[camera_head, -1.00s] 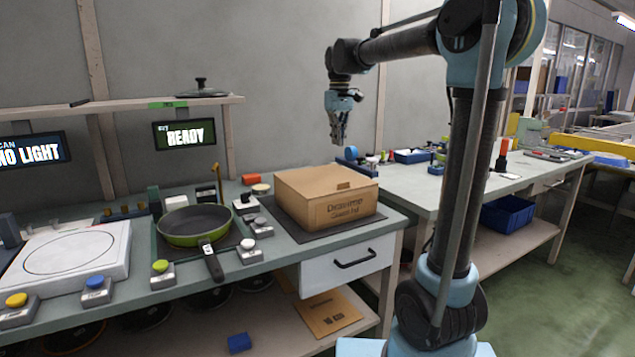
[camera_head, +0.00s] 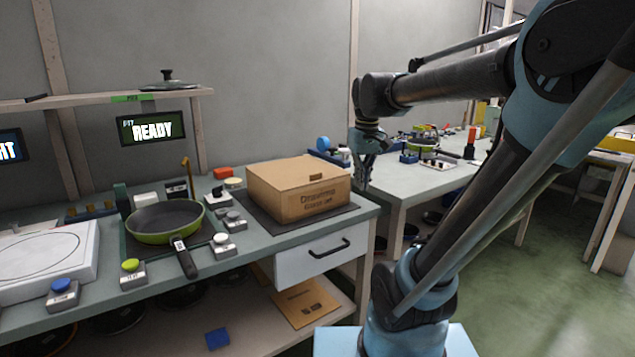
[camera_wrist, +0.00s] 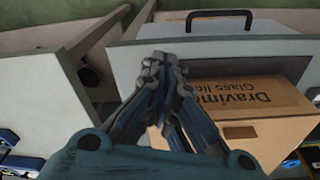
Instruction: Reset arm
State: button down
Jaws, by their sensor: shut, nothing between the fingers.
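My gripper (camera_head: 364,180) hangs from my arm just right of the cardboard box, fingers pointing down and empty. In the wrist view my gripper (camera_wrist: 160,62) has its fingertips together, in front of the box and the drawer front. The brown cardboard box (camera_head: 300,205) lies closed on a dark mat on the workbench; its printed side also shows in the wrist view (camera_wrist: 250,97). A green-rimmed frying pan (camera_head: 165,222) sits left of the box, its handle toward the front edge.
A second bench (camera_head: 412,184) with tools stands behind my gripper. A glass lid (camera_head: 169,80) rests on the shelf. A screen (camera_head: 151,128) reads READY. Green floor at right is free.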

jog(key=s+d+f+m+t, duration=0.1)
jog(key=s+d+f+m, duration=0.2)
jog(key=s+f, duration=1.1)
jog(key=d+f, duration=0.3)
jog(key=shift+s+d+f, duration=0.15)
jog(key=shift+s+f, duration=0.15)
jog(key=shift+w+f, duration=0.2)
jog(key=shift+w, duration=0.3)
